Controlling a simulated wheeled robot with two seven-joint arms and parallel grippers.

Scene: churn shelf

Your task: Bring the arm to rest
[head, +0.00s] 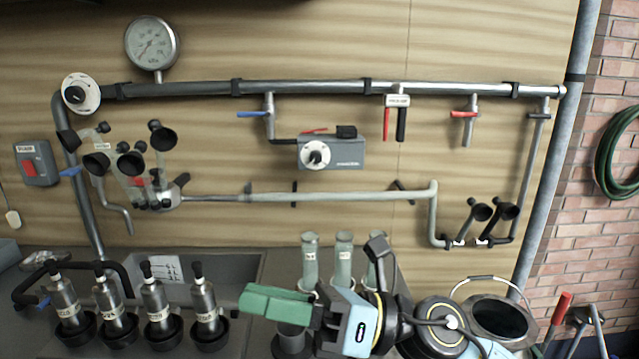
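My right gripper (243,299) is in the lower middle of the head view, its green fingers pointing left. The fingers lie against each other with no visible gap and nothing seen between them. Its pale blue and black arm (361,326) comes in from the lower right. The fingers show above the grey worktop, in front of a dark cup-like holder (291,338), apparently apart from it. My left gripper is not in view.
Several labelled metal bottles (154,301) stand left of the gripper. Several pale green cylinders (310,262) stand close behind it. An open metal pail (500,318) is at the right. Pipes with valves and a gauge (151,43) run along the wall. A sink (190,290) lies behind the bottles.

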